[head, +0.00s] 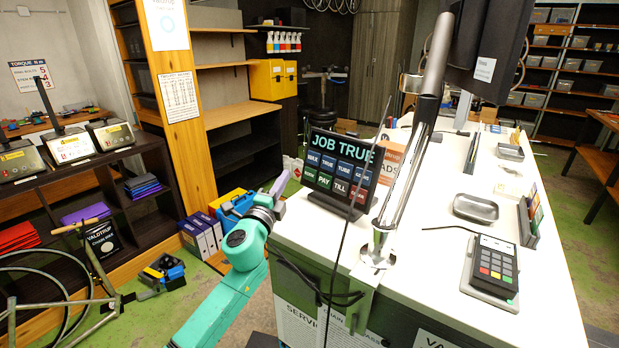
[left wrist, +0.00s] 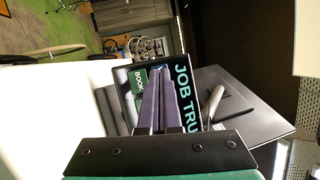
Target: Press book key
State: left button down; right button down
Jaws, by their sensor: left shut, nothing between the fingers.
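The key panel (head: 340,172) is a dark board headed JOB TRUE, standing on the left end of the white counter; it shows tilted in the left wrist view (left wrist: 186,78). My left gripper (head: 280,184) is shut and empty, just left of the panel. Its purple fingers (left wrist: 159,98) cover part of the panel. My right gripper is not in view.
A card terminal (head: 491,271) and a metal tray (head: 475,208) sit further right. Thin dark cables hang near my left arm.

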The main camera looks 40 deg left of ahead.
aim_at(308, 169)
pick_arm(q)
jog(key=w, duration=0.1)
jog(key=w+f+b, duration=0.1)
jog(key=w, duration=0.1)
jog(key=w+b, duration=0.1)
jog(key=shift+w+d+f, duration=0.3)
jog(key=shift+w+d, duration=0.05)
jog(key=shift+w+f, duration=0.1)
jog(key=shift+w, duration=0.65)
dwell(0.5)
jog(key=shift+b, duration=0.3)
jog(key=shift+w+d+f, duration=0.1)
jog(key=shift+w, duration=0.3)
jog(key=shift+w+f+b, duration=0.1)
jog(key=shift+w+b, duration=0.25)
jog(key=shift+b, duration=0.15)
dwell(0.7)
jog(key=shift+s, duration=0.15)
jog(key=shift+s+r+p, duration=0.2)
jog(key=shift+s+p, duration=0.25)
jog(key=shift+s, duration=0.2)
